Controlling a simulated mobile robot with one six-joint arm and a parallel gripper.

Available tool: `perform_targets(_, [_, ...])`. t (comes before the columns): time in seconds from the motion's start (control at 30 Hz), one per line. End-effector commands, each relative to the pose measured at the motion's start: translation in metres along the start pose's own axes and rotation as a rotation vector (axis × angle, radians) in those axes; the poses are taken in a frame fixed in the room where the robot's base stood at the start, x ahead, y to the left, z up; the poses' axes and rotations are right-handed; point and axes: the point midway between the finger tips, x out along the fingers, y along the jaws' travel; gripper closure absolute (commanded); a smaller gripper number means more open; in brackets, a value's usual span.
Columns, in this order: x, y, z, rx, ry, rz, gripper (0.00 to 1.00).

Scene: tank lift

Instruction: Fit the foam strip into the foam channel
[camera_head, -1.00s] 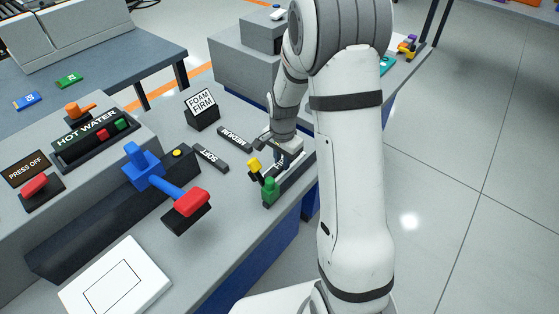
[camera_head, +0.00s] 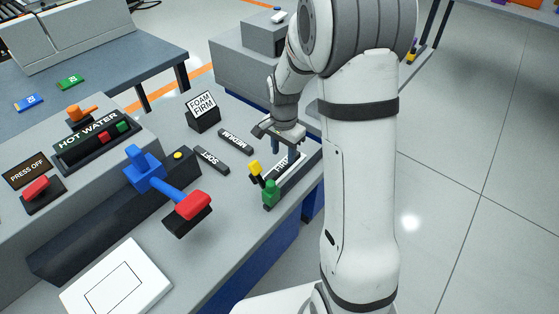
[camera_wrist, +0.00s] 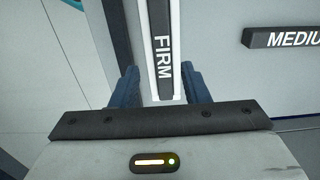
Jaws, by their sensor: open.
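The foam strip labelled FIRM (camera_wrist: 163,62) lies along the pale-lined foam channel (camera_wrist: 148,50) in the wrist view. In the head view the FIRM strip (camera_head: 283,163) shows in the channel's dark holder (camera_head: 300,170), partly behind my gripper. I cannot tell whether it is seated to full depth. My gripper (camera_head: 277,143) is open just above the strip. In the wrist view its two blue fingers (camera_wrist: 162,88) stand apart on either side of the strip's near end, not closed on it. The MEDIUM strip (camera_head: 235,142) and SOFT strip (camera_head: 211,160) lie on the bench.
A FOAM FIRM sign (camera_head: 203,111) stands behind the loose strips. A yellow-topped lever (camera_head: 255,169) and a green knob (camera_head: 270,191) stand at the channel's near end. A red-handled blue lever (camera_head: 188,203) is to the left. Bare bench lies between.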

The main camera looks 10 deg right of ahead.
Motion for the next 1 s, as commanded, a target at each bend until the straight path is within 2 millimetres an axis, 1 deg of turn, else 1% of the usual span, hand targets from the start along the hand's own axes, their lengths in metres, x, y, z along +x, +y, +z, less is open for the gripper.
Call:
perform_targets(0.03, [-0.014, -0.001, 0.000, 0.000, 0.004, -0.005, 0.58])
perform_targets(0.2, [-0.047, -0.001, -0.001, 0.001, 0.004, -0.006, 0.58])
perform_targets(0.3, [-0.060, -0.001, -0.001, 0.001, 0.003, -0.006, 0.58])
perform_targets(0.43, [-0.071, 0.000, 0.000, -0.006, 0.005, -0.008, 0.58])
perform_targets(0.53, [-0.084, 0.009, 0.007, -0.053, 0.013, -0.017, 0.58])
perform_targets(0.57, [-0.089, 0.013, 0.010, -0.078, 0.017, -0.023, 0.58])
perform_targets(0.67, [-0.110, 0.036, 0.026, -0.202, 0.041, -0.046, 0.58])
perform_targets(0.7, [-0.118, 0.048, 0.035, -0.264, 0.053, -0.056, 0.58])
perform_targets(0.77, [-0.130, 0.066, 0.048, -0.361, 0.073, -0.069, 0.58])
perform_targets(0.8, [-0.136, 0.078, 0.057, -0.426, 0.087, -0.077, 0.58])
perform_targets(0.9, [-0.146, 0.108, 0.079, -0.584, 0.123, -0.092, 0.58])
perform_targets(1.0, [-0.151, 0.134, 0.097, -0.723, 0.157, -0.101, 0.58])
